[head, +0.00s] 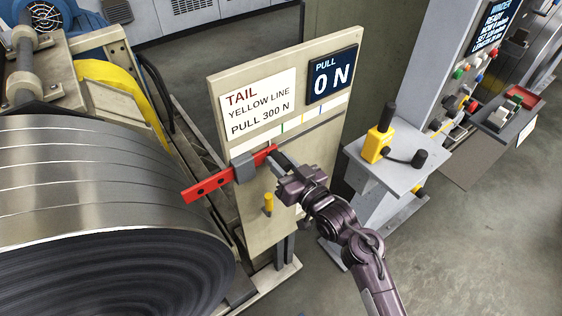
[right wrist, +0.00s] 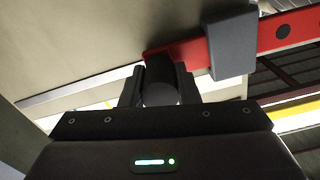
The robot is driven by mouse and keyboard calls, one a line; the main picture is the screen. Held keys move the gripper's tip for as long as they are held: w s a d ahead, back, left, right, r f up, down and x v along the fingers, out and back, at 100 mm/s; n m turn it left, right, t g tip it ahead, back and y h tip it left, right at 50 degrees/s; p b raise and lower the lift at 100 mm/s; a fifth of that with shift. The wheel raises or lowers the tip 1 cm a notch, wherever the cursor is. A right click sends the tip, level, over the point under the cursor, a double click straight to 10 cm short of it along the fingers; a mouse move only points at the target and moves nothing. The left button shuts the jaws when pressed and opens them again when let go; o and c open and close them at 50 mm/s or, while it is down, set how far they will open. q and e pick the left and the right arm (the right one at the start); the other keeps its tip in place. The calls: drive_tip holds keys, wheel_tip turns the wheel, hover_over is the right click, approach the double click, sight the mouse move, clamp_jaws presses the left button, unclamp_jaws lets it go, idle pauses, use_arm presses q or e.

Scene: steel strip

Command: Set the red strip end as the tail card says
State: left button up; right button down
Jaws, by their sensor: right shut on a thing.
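The red strip end (head: 207,186) reaches right from the steel coil across a pale board, passing behind a grey guide block (head: 243,168). It also shows in the right wrist view (right wrist: 285,32). Its tip is left of the yellow line (head: 303,118) on the white scale. The tail card (head: 258,103) reads "TAIL YELLOW LINE PULL 300 N". The pull display (head: 332,75) reads 0 N. My right gripper (head: 279,160) is shut at the strip's tip, around a dark round piece (right wrist: 161,82). My left gripper is out of view.
The large steel coil (head: 85,185) fills the left side. A yellow peg (head: 268,204) stands out of the board below the strip. A grey pedestal (head: 397,168) with a yellow-based lever (head: 378,143) stands to the right. A control panel (head: 485,65) is beyond it.

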drive_tip(key=w+d, duration=0.4)
drive_tip(key=d, duration=0.1)
drive_tip(key=w+d+b, duration=0.1)
drive_tip(key=w+d, duration=0.1)
drive_tip(key=d, duration=0.1)
drive_tip(key=shift+s, duration=0.1)
drive_tip(key=c, duration=1.1)
unclamp_jaws()
drive_tip(key=b+v, duration=0.2)
drive_tip(key=v, duration=0.5)
drive_tip(key=shift+s+d, duration=0.25)
drive_tip(key=shift+s, duration=0.05)
